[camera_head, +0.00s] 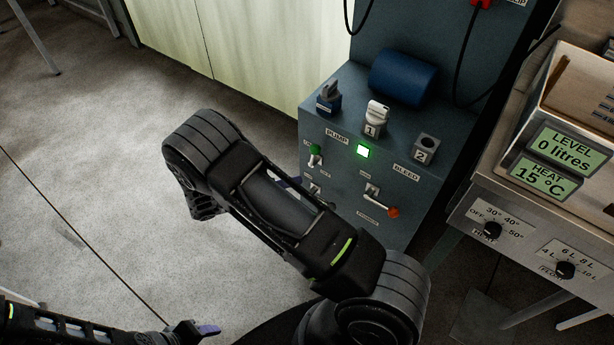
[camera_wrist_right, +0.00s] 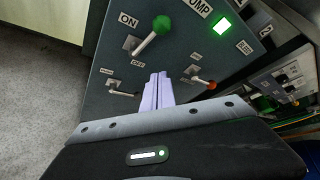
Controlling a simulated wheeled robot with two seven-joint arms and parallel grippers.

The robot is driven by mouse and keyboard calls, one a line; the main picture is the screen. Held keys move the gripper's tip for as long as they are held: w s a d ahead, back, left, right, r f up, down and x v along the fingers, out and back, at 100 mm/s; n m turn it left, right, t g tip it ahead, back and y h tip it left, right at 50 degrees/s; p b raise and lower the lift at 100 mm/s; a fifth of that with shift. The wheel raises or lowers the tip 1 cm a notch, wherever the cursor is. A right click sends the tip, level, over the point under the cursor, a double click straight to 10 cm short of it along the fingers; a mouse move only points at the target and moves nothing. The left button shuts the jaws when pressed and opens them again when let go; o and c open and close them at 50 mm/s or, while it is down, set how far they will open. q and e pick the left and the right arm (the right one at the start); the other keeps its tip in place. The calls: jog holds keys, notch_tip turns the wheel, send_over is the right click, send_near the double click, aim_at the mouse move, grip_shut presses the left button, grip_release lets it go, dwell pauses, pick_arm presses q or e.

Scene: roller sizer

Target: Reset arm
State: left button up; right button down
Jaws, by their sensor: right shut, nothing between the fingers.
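My right arm stretches across the middle of the head view, in front of a grey-blue pump cabinet (camera_head: 345,205). Its gripper (camera_head: 289,182) is mostly hidden behind the arm there; only a bit of pale purple finger shows. In the right wrist view the right gripper (camera_wrist_right: 158,92) has its two purple fingers together, with nothing between them. They point at the panel below the green-knobbed switch (camera_wrist_right: 161,25), between a lower-left lever (camera_wrist_right: 122,91) and a red-tipped lever (camera_wrist_right: 210,85). My left gripper (camera_head: 205,330) shows at the lower left; its opening is unclear.
The cabinet top carries a blue cylinder (camera_head: 403,77) and blocks marked 1 (camera_head: 373,128) and 2 (camera_head: 423,153). A green lamp (camera_head: 362,151) glows on the panel. A bench with dials (camera_head: 535,238) stands at the right. Floor (camera_head: 75,190) is open at the left.

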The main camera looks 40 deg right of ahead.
jog(key=shift+w+a, duration=0.15)
jog(key=shift+a, duration=0.5)
jog(key=s+a+f+m+g+y+p, duration=0.1)
jog(key=s+a+f+m+g+y, duration=0.1)
jog(key=s+a+f+m+y, duration=0.5)
jog(key=s+a+f+m+g+y, duration=0.2)
jog(key=s+a+f+m+y, duration=0.15)
jog(key=s+f, duration=0.45)
jog(key=s+a+r+m+t+y, duration=0.1)
jog(key=a+r+m+t+y, duration=0.2)
jog(key=a+m, duration=0.3)
jog(key=s+a+r+m+t+y+p, duration=0.1)
jog(key=a+r+m+t+y, duration=0.2)
jog(key=a+m, duration=0.4)
jog(key=m+y, duration=0.1)
jog(key=m, duration=0.4)
jog(key=shift+s+a+p, duration=0.15)
jog(key=shift+s+p, duration=0.15)
jog(key=shift+s, duration=0.1)
